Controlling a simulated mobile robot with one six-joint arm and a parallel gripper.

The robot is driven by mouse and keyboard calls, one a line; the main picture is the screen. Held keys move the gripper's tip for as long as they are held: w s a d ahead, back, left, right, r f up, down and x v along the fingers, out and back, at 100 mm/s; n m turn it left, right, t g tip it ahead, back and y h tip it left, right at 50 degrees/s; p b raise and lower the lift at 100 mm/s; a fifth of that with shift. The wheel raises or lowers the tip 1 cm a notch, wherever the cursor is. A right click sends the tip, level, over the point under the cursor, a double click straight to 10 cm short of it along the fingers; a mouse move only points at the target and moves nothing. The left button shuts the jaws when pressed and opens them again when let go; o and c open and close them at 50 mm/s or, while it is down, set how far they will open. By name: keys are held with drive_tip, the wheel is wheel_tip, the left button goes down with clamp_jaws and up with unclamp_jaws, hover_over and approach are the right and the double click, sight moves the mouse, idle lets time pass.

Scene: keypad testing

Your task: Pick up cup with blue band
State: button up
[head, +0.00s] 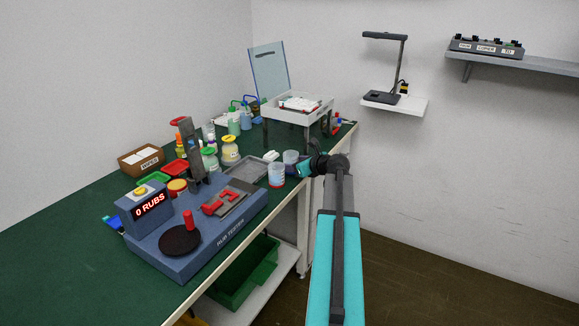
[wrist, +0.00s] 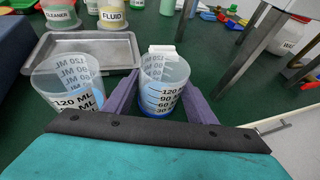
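A clear measuring cup with blue at its base (wrist: 163,85) stands between the two fingers of my gripper (wrist: 160,88) in the wrist view. Its dark marks read in ML. The same cup (head: 291,157) is small in the head view, just left of my gripper (head: 306,169). My gripper is open, with one finger on each side of the cup; I cannot tell if they touch it. A second clear cup (wrist: 70,88) stands left of the fingers, its lower part hidden by my gripper; it also shows in the head view (head: 276,175).
A grey metal tray (wrist: 110,59) lies behind the left cup. Bottles (head: 230,150) and a white raised box (head: 290,110) stand farther back. The table's right edge is close to my gripper.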

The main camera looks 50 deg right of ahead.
sight(287, 153)
drive_tip(key=c, duration=0.6)
drive_tip(key=shift+r, duration=0.1)
drive_tip(key=shift+c, duration=0.2)
drive_tip(key=shift+r, duration=0.45)
wheel_tip(287, 153, up, 3)
drive_tip(key=shift+f+p, duration=0.1)
drive_tip(key=shift+p, duration=0.35)
drive_tip(key=s+a, duration=0.2)
drive_tip(key=s, duration=0.5)
drive_tip(key=s+a+r, duration=0.1)
drive_tip(key=s+a, duration=0.2)
drive_tip(key=s, duration=0.5)
drive_tip(key=shift+p, duration=0.4)
drive_tip(key=shift+s+a, duration=0.1)
drive_tip(key=shift+s, duration=0.1)
